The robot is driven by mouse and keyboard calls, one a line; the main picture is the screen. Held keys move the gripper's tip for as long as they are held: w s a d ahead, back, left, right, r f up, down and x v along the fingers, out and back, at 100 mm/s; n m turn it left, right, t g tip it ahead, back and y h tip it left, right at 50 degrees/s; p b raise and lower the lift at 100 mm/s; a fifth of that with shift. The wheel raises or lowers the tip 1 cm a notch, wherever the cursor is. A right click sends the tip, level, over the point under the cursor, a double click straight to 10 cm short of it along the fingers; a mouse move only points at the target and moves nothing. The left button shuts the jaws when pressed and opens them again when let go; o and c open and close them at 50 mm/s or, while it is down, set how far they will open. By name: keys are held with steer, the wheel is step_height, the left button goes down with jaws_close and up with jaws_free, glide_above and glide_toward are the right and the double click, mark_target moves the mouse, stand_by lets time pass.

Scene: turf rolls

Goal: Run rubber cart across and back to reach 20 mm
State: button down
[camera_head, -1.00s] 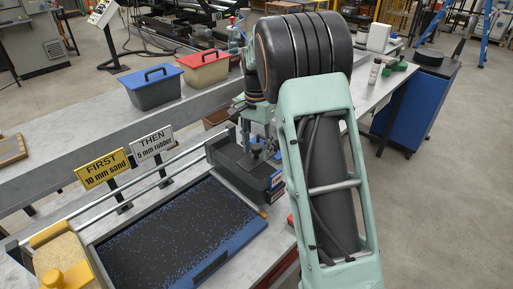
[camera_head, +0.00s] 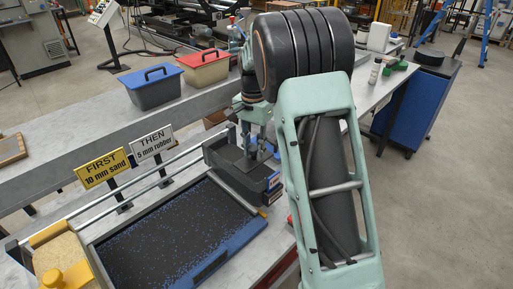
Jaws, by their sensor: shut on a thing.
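The rubber cart (camera_head: 226,168) is a dark grey box with a label on its right face. It sits across the rails at the right end of the tray. My gripper (camera_head: 251,152) is shut on the cart from above; its fingertips are small and partly hidden by my arm. The tray (camera_head: 222,254) has a blue front edge and holds a black layer flecked with blue. The layer's depth cannot be read. The sand cart (camera_head: 70,277), yellow with sand in it, stands at the tray's left end.
A yellow sign (camera_head: 102,169) reads "FIRST 10 mm sand" and a white sign (camera_head: 151,143) reads "THEN 5 mm rubber"; both stand behind the rail (camera_head: 150,178).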

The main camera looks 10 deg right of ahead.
steer(key=s+a, duration=0.8)
steer(key=a, duration=0.4)
steer(key=s+a, duration=0.8)
steer(key=a, duration=0.4)
steer(key=s+a, duration=0.8)
steer(key=a, duration=0.4)
steer(key=shift+s+a+p, duration=0.15)
steer(key=shift+p, duration=0.15)
steer(key=c, duration=1.6)
jaws_free()
steer(key=shift+s+a, duration=0.1)
steer(key=shift+a, duration=0.05)
step_height(320, 180, up, 12)
steer(key=shift+r, duration=0.1)
